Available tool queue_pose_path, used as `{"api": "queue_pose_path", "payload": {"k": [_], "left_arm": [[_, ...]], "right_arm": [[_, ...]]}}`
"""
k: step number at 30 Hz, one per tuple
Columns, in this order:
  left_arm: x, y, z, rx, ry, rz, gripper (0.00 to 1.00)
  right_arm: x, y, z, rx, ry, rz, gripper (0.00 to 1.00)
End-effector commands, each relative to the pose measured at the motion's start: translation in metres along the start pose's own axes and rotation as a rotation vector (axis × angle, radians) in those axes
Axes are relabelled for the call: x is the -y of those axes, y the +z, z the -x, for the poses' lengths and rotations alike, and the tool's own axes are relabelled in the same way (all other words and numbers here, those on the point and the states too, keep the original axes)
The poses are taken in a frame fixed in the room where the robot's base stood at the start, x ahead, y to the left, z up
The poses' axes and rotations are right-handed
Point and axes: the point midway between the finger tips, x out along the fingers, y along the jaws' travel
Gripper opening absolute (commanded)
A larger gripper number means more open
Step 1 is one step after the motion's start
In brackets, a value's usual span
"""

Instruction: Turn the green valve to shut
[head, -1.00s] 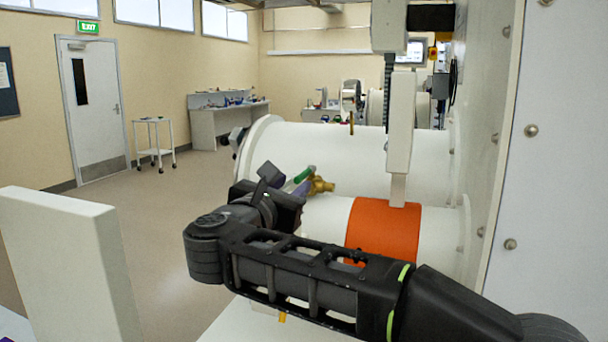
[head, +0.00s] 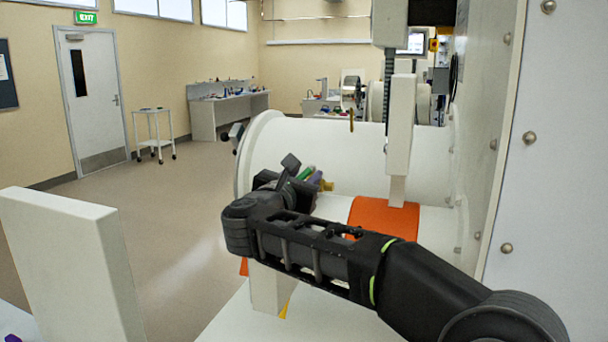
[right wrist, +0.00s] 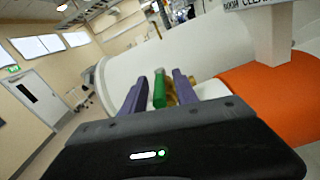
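The green valve handle (head: 305,173) shows in the head view beside the white cylinder, partly hidden by my right gripper (head: 304,178). A brass valve body (head: 327,186) shows just right of it. In the right wrist view, the green handle (right wrist: 159,88) stands between the two purple fingers of my right gripper (right wrist: 159,88). A narrow gap shows on each side, so the gripper looks open around the handle. The brass body (right wrist: 172,92) is behind the handle, mostly hidden. A small purple piece at the bottom left corner of the head view may be my left gripper; its fingers are not shown clearly.
A white cylinder (head: 340,150) and an orange band (head: 385,217) lie close to my right arm. A white post (head: 398,140) hangs above the band. A white panel (head: 70,265) stands at the left. The floor between the panel and the trolley (head: 153,134) is clear.

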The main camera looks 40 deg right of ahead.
Motion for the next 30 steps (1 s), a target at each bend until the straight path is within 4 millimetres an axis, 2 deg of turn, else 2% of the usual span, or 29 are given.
{"api": "queue_pose_path", "payload": {"k": [2,13,30], "left_arm": [[0.0,0.0,-0.0001,0.0,0.0,0.0,0.0],[0.0,0.0,0.0,0.0,0.0,0.0,0.0],[0.0,0.0,0.0,0.0,0.0,0.0,0.0]], "right_arm": [[0.0,0.0001,0.0002,0.0,0.0,0.0,0.31],[0.0,0.0003,0.0004,0.0,0.0,0.0,0.01],[0.0,0.0004,0.0005,0.0,0.0,0.0,0.0]]}}
